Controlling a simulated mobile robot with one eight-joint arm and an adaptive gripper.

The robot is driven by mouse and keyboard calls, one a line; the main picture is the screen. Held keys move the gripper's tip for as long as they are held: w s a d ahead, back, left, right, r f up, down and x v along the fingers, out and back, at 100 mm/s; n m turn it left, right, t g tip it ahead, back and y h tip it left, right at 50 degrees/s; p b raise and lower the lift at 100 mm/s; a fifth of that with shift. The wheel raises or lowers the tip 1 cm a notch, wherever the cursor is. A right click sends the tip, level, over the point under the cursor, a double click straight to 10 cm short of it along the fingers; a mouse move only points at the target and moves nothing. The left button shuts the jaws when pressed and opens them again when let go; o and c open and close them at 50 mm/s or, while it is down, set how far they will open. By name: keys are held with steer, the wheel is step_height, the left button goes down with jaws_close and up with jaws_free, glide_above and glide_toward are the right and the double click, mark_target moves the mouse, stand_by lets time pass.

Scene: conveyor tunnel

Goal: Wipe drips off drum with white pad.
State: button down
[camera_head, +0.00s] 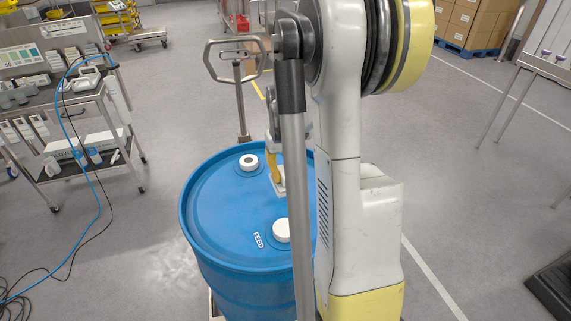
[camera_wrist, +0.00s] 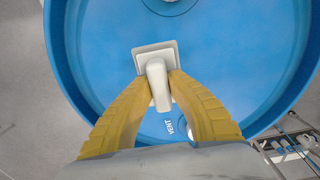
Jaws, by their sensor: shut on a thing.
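The blue drum (camera_head: 215,215) stands upright in front of me, its raised rim around a flat top; the top also fills most of the wrist view (camera_wrist: 235,60). My gripper (camera_wrist: 160,84) is shut on the handle of the white pad (camera_wrist: 142,56), one yellow finger on each side. In the head view the pad (camera_head: 279,186) is over the drum top between the two white caps, partly hidden by my arm. I cannot tell whether it touches the top. I make out no drips on the visible part of the top.
One white cap (camera_head: 249,161) is at the back of the drum top, another (camera_head: 282,230) nearer me beside the word FEED. A metal cart (camera_head: 70,110) with bottles and cables stands left. A handled post (camera_head: 240,100) stands behind the drum.

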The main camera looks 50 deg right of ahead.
steer(key=shift+r+p, duration=0.8)
steer(key=shift+r, duration=0.65)
steer(key=shift+a+f, duration=0.1)
